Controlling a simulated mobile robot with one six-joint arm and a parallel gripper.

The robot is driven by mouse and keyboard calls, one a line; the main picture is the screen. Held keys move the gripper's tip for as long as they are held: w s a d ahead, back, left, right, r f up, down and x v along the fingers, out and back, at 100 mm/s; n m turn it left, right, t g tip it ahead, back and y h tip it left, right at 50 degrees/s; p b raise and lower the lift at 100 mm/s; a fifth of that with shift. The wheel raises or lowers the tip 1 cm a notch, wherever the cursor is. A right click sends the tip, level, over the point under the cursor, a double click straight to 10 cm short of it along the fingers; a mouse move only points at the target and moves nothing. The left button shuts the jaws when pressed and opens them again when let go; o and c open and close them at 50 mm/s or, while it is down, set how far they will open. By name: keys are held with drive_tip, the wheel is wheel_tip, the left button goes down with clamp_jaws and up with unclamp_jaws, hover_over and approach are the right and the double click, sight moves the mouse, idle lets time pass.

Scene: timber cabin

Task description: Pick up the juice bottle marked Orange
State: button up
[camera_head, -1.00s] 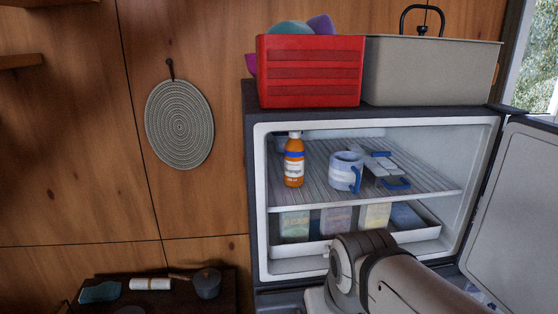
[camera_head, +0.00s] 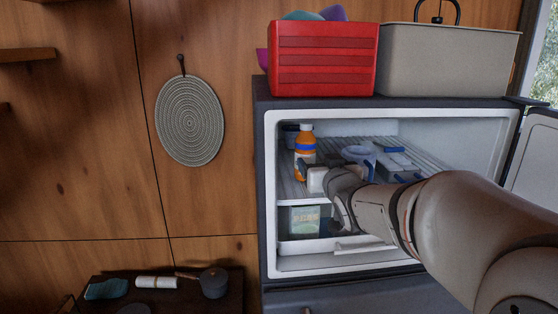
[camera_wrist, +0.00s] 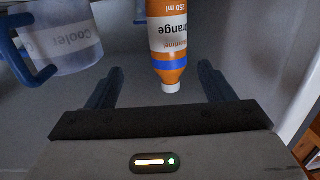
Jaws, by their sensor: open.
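The orange juice bottle (camera_head: 305,140) has a white cap, a blue band and a white label. It stands on the fridge's upper wire shelf at the left. In the wrist view the bottle (camera_wrist: 174,40) appears upside down, with "Orange" and "250 ml" on its label. My gripper (camera_wrist: 160,85) is open, its two dark fingers on either side of the bottle's cap end in that view. I cannot tell whether the bottle is fully between them.
A pitcher marked "Cooler" (camera_wrist: 62,45) with a blue handle stands close beside the bottle. A blue-lidded container (camera_head: 392,160) is further right on the shelf. A carton (camera_head: 305,220) stands in the compartment below. The open fridge door (camera_head: 535,160) is at the right.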

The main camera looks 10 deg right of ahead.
sight(308, 149)
drive_tip(key=shift+w+a+r+t, duration=0.2)
drive_tip(key=shift+w+r+t, duration=0.1)
drive_tip(key=shift+w+r, duration=0.2)
drive_tip(key=w+p, duration=0.1)
drive_tip(key=w, duration=0.2)
drive_tip(key=w+a+p, duration=0.1)
drive_tip(key=w+p, duration=0.1)
drive_tip(key=w, duration=0.2)
drive_tip(key=shift+w+a, duration=0.15)
drive_tip(key=shift+a, duration=0.05)
drive_tip(key=shift+c, duration=0.4)
drive_tip(key=c, duration=1.1)
drive_tip(key=shift+c, duration=0.8)
